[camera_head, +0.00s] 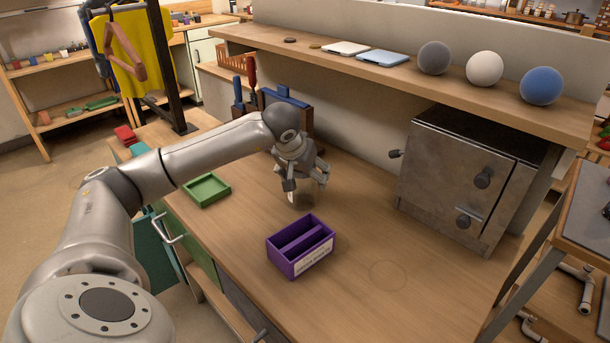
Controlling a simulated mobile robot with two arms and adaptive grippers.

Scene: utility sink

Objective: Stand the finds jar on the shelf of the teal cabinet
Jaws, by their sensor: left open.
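My left gripper (305,187) is open and points down, low over the wooden bench near its middle, behind the purple divided box. My right gripper is not in view.
The purple box (301,246) stands on the bench, with a green tray (206,190) to its left. A dark grey metal cabinet (452,185) stands at the right. Three balls and flat cases rest on the raised shelf (390,75). The bench's right front is clear.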

